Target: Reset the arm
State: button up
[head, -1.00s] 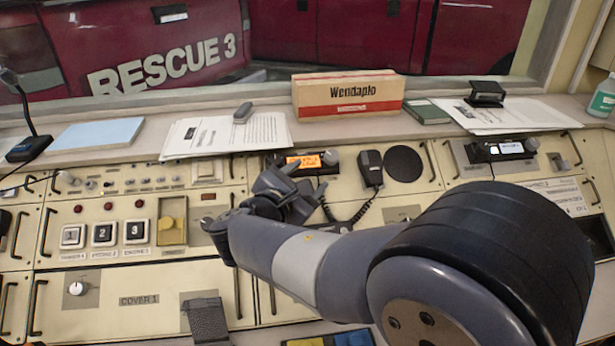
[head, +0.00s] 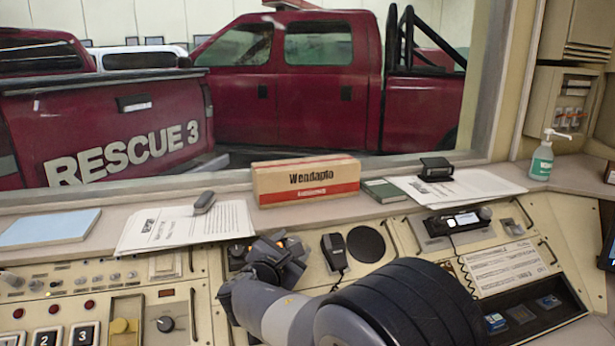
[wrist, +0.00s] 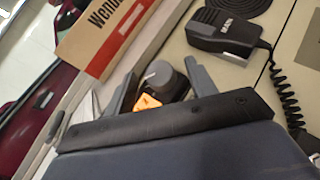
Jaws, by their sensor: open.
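My arm reaches over the console from the lower right in the head view. My gripper (head: 281,246) is open, in front of the radio unit with the small orange display, and hides most of that unit. In the wrist view my gripper (wrist: 163,82) shows two spread grey fingers with nothing held between them. Beyond and between them appear a grey round knob (wrist: 159,73) and the lit orange display (wrist: 147,102). The gap between the fingertips and the panel cannot be judged.
A hand microphone (head: 334,251) with a coiled cord hangs just right of my gripper. The Wendaplo box (head: 305,182), papers (head: 187,226), a green book (head: 385,191) and a sanitizer bottle (head: 541,161) stand on the ledge. Numbered buttons (head: 84,335) are at lower left.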

jog(key=shift+s+a, duration=0.1)
dwell(0.3)
jog(key=shift+s+a+r, duration=0.15)
jog(key=shift+s, duration=0.15)
jog(key=v, duration=1)
jog(key=x, duration=1.1)
jog(key=shift+w, duration=0.2)
jog(key=shift+s+f+n+y+b, duration=0.2)
jog(key=shift+f+n+y+b, duration=0.15)
jog(key=shift+n+b, duration=0.1)
jog(key=shift+s+d+r+n+t+y, duration=0.1)
jog(key=shift+d+n+t+y, duration=0.15)
jog(key=shift+n+t, duration=0.15)
jog(key=n+y+b, duration=0.2)
jog(key=n+t+y+b, duration=0.1)
jog(key=n+y+b, duration=0.1)
jog(key=n, duration=0.1)
jog(key=n+y+b, duration=0.2)
jog(key=y, duration=0.1)
jog(key=shift+d, duration=0.4)
